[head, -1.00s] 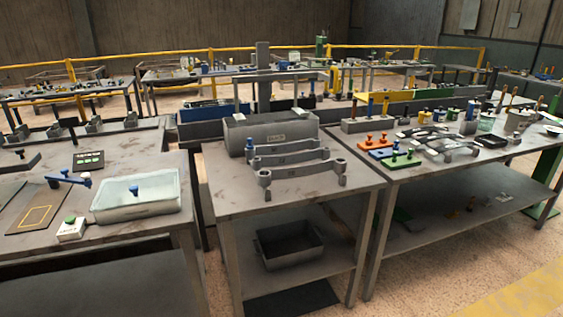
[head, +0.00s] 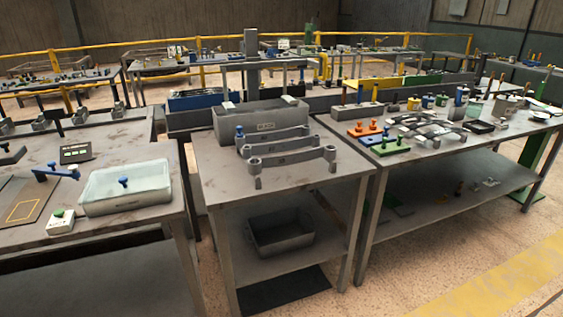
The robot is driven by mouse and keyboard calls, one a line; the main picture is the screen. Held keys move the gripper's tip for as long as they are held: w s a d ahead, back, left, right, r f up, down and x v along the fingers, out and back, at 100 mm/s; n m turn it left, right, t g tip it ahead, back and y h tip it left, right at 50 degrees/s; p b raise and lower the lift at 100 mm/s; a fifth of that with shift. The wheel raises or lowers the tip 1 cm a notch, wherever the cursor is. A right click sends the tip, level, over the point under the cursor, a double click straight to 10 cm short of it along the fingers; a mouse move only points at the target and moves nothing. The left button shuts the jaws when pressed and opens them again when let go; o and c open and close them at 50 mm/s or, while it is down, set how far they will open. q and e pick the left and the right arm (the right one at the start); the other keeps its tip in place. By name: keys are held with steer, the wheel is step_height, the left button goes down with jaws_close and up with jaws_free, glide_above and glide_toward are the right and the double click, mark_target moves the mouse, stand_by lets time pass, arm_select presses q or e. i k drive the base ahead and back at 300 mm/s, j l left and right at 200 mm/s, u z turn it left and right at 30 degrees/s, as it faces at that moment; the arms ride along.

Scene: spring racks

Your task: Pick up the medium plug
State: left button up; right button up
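I cannot tell which piece is the medium plug. On the right table, an orange block (head: 363,132) and a green block (head: 391,147) carry small upright pegs. A small blue peg (head: 239,131) stands by the grey spring-rack brackets (head: 290,155) on the middle table. A blue knob (head: 124,181) sits on the clear-lidded box (head: 128,193) on the left table. Neither of my grippers is in view.
The middle table (head: 222,187) has a grey bin (head: 285,117) at its back and a dark tray (head: 280,237) on its lower shelf. The right table (head: 440,154) is crowded with small parts. Bare floor (head: 410,270) lies in front of it.

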mark_target(385, 135)
steer(key=i+l+z, duration=0.15)
steer(key=i+z, duration=0.15)
steer(key=i, duration=0.4)
steer(key=i+z, duration=0.3)
steer(key=i, duration=0.45)
steer(key=i+j+z, duration=0.3)
steer(key=i, duration=0.4)
steer(key=i+l, duration=0.05)
steer(key=l, duration=0.05)
